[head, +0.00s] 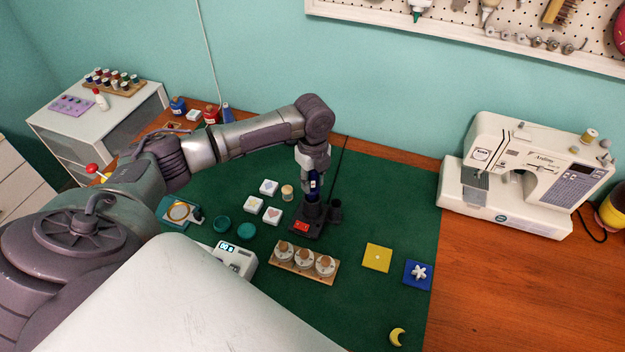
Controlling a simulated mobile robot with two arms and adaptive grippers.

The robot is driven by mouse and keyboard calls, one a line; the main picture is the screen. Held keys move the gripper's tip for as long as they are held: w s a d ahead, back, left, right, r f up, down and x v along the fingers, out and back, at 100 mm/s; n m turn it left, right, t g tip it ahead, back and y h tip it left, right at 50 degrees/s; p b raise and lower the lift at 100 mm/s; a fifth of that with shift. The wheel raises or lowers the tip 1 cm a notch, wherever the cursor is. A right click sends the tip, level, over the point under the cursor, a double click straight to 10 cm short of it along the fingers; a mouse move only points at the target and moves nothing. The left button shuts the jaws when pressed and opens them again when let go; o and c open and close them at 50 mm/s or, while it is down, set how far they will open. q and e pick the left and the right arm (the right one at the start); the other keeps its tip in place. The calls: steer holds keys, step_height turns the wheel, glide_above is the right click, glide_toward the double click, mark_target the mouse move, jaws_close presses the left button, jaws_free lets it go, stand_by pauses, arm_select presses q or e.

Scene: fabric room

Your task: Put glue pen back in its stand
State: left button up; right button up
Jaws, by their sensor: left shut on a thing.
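My left gripper (313,178) points down near the middle of the green mat. It is shut on the dark blue glue pen (314,187), which is upright, and only part of the pen shows between the fingers. The black stand (309,222) is right below, with a red patch on its front and a round holder at its right side. The pen's lower end meets the top of the stand in the picture; I cannot tell how deep it sits. My right gripper is not in view.
Yellow (377,257) and blue (417,274) squares lie to the right. A sewing machine (525,175) stands at the right.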

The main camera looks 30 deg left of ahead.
mark_target(313, 188)
arm_select(q)
steer(key=shift+f+b, duration=0.75)
steer(key=shift+f, duration=0.75)
steer(key=o, duration=1.1)
steer(key=shift+o, duration=0.2)
